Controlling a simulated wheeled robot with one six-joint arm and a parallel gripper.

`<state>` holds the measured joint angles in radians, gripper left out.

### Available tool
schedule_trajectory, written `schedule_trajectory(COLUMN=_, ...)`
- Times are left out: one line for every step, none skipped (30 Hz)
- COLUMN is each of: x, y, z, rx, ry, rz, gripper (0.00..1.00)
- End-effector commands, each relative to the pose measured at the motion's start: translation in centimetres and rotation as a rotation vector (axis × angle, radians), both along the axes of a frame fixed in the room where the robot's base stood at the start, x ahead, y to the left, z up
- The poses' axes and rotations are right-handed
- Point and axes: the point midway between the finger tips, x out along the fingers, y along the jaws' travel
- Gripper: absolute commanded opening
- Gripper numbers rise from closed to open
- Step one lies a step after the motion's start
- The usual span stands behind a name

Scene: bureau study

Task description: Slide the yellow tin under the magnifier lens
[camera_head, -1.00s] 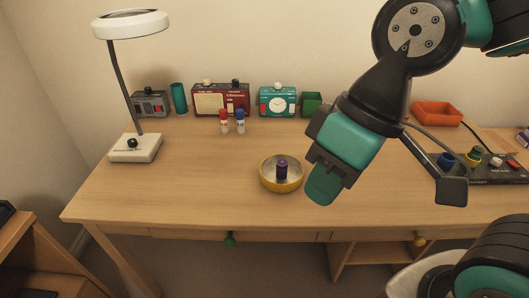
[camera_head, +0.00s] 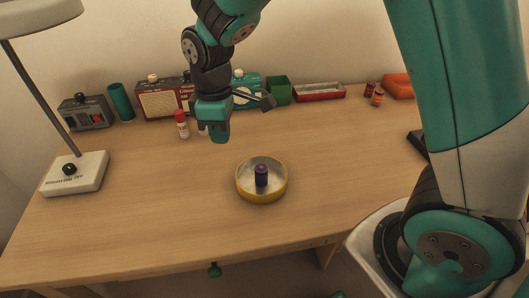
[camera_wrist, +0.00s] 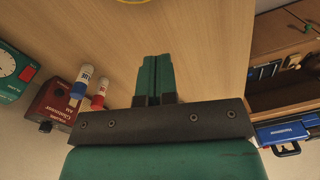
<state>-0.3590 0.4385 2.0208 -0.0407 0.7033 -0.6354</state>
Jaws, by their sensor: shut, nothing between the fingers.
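The magnifier (camera_head: 75,174) has a white base at the desk's left and a grey stem. Its white round head (camera_head: 40,18) is cut off at the top left. My gripper (camera_head: 219,135) points down behind and slightly left of the tin, apart from it. Its green fingers are together and empty in the wrist view (camera_wrist: 155,78). A sliver of the tin's rim (camera_wrist: 135,1) shows there.
A red-capped bottle (camera_head: 182,125) stands left of my gripper; a blue-capped one shows in the wrist view (camera_wrist: 82,80). Radios, a teal cup (camera_head: 121,102), a green box (camera_head: 279,90) and a red tray (camera_head: 319,92) line the back. Desk between tin and magnifier is clear.

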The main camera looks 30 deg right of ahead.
Motion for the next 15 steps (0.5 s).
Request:
schedule_trajectory(x=1.5, y=0.1, z=-2.9, rx=-0.038, ry=0.013, rz=0.044, gripper=0.0)
schedule_trajectory(x=2.3, y=0.1, z=-4.2, rx=-0.059, ry=0.015, rz=0.069, gripper=0.0)
schedule_trajectory(x=3.3, y=0.0, z=-5.7, rx=-0.085, ry=0.019, rz=0.102, gripper=0.0)
schedule_trajectory(x=3.8, y=-0.1, z=-6.8, rx=-0.1, ry=0.023, rz=0.125, gripper=0.0)
schedule_trajectory(x=4.3, y=-0.1, z=-7.7, rx=-0.116, ry=0.026, rz=0.143, gripper=0.0)
schedule_trajectory(x=4.8, y=-0.2, z=-8.8, rx=-0.134, ry=0.03, rz=0.166, gripper=0.0)
schedule_trajectory(x=5.1, y=-0.3, z=-9.5, rx=-0.143, ry=0.032, rz=0.18, gripper=0.0)
schedule_trajectory(x=5.4, y=-0.3, z=-10.0, rx=-0.152, ry=0.034, rz=0.192, gripper=0.0)
schedule_trajectory(x=5.6, y=-0.4, z=-10.6, rx=-0.161, ry=0.036, rz=0.203, gripper=0.0)
schedule_trajectory(x=5.7, y=-0.5, z=-10.8, rx=-0.166, ry=0.037, rz=0.21, gripper=0.0)
schedule_trajectory(x=5.8, y=-0.7, z=-11.0, rx=-0.17, ry=0.039, rz=0.214, gripper=0.0)
schedule_trajectory(x=5.8, y=-0.9, z=-11.2, rx=-0.173, ry=0.04, rz=0.217, gripper=0.0)
schedule_trajectory(x=5.7, y=-1.2, z=-11.2, rx=-0.175, ry=0.041, rz=0.219, gripper=0.0)
schedule_trajectory(x=5.7, y=-1.5, z=-11.2, rx=-0.175, ry=0.041, rz=0.22, gripper=0.0)
schedule_trajectory(x=5.5, y=-2.0, z=-11.2, rx=-0.175, ry=0.041, rz=0.219, gripper=0.0)
